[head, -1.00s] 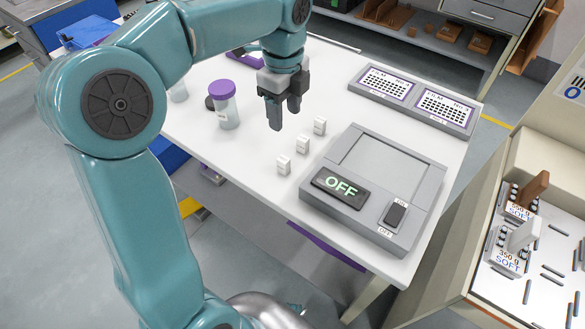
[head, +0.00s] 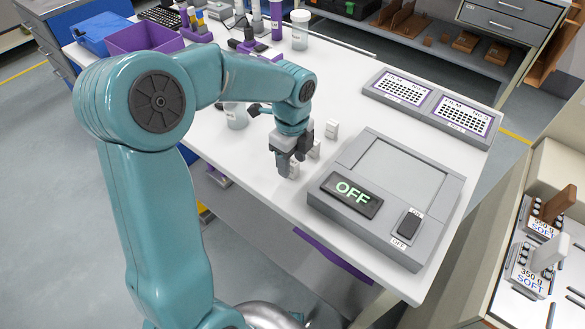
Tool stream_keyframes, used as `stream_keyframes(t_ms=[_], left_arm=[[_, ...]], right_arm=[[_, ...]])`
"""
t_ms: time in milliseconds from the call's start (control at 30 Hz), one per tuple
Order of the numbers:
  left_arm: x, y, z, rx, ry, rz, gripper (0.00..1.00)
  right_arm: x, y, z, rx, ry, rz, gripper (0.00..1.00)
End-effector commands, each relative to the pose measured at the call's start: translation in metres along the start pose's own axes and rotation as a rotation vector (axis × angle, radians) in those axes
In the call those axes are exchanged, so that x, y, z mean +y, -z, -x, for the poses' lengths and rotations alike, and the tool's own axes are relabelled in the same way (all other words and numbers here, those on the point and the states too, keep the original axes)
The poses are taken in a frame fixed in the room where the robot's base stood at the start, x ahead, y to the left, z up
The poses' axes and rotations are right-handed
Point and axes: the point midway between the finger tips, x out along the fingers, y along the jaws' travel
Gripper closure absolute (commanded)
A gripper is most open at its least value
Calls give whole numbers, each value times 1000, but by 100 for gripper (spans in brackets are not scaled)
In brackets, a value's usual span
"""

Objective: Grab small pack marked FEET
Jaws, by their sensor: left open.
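My left gripper (head: 289,165) points down over the white table, low among a row of small white packs. Its jaws are open. One pack (head: 332,129) stands clear on the table behind and to the right of the gripper. A second pack (head: 315,150) shows just right of the fingers, partly covered by them. A third pack (head: 295,169) is mostly hidden by the fingers, and I cannot tell whether it is between them. The pack markings are too small to read, so I cannot tell which says FEET. My right gripper is not in view.
A grey device (head: 385,190) with a lit OFF display stands close right of the packs. A grey double tray (head: 428,105) lies at the table's back right. A purple bin (head: 145,38) stands farther back.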

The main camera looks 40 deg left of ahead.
Motion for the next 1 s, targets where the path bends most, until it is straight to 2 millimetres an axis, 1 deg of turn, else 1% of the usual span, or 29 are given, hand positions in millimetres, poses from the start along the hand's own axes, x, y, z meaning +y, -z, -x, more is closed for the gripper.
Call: stream_keyframes(t_ms=[33,133,367,400,467,500,533,567,867,1000], left_arm=[[0,0,-10,0,-2,-1,47],[-1,0,-19,0,0,-1,47],[-2,0,-21,0,1,0,47],[-2,0,-21,0,1,0,50],[-2,0,-21,0,1,0,70],[-2,0,-21,0,1,0,83],[-2,0,-21,0,1,0,92],[-2,0,-21,0,1,0,100],[-2,0,-19,0,2,0,100],[-2,0,-10,-1,5,0,100]], right_arm=[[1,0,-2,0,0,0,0],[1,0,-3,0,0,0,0],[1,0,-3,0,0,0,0],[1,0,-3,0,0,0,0],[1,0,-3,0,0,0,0],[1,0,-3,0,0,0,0],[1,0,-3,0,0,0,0],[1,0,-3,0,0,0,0],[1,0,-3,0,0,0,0],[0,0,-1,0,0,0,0]])
